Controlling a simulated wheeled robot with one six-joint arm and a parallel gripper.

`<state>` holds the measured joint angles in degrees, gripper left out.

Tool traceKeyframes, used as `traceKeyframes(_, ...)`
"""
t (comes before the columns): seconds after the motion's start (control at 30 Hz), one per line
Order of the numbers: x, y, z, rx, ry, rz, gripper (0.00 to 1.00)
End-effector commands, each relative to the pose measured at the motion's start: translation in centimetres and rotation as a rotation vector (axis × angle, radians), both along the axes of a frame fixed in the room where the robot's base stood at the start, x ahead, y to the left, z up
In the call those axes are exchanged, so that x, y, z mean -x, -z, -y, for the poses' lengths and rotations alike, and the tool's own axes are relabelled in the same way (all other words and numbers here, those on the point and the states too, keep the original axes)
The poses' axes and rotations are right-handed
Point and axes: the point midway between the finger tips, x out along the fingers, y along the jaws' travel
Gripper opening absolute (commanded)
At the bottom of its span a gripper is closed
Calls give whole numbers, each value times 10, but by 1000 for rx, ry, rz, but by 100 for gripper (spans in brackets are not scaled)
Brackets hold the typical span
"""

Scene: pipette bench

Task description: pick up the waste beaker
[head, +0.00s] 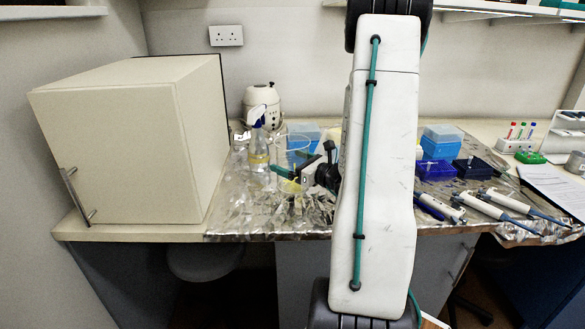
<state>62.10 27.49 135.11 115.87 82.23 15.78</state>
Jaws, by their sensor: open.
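A clear beaker (292,146), which looks like the waste beaker, stands on the foil-covered bench left of my arm. Its rim and upper wall show. My gripper partly covers its lower part, where something yellow shows. My gripper (287,168) is open, with teal fingers pointing left. In this view the fingers overlap the beaker. I cannot tell whether they are around it, in front of it or touching it.
A spray bottle (259,145) stands close left of the beaker, with a large cream cabinet (130,145) farther left. Blue boxes (441,140) and racks stand right of my arm. Several pipettes (490,205) lie at the front right. Crumpled foil (250,215) is bare at the front left.

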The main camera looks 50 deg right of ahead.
Motion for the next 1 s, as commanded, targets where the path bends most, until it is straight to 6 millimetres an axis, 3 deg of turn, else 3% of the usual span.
traceKeyframes(0.2, 0, 0, 1, -1, 2, 0, 100)
traceKeyframes(0.37, 1, 0, 2, -1, 4, 0, 57)
traceKeyframes(0.73, 1, -3, 2, 0, 3, 1, 57)
traceKeyframes(1.0, 0, -22, 0, 2, 0, 1, 57)
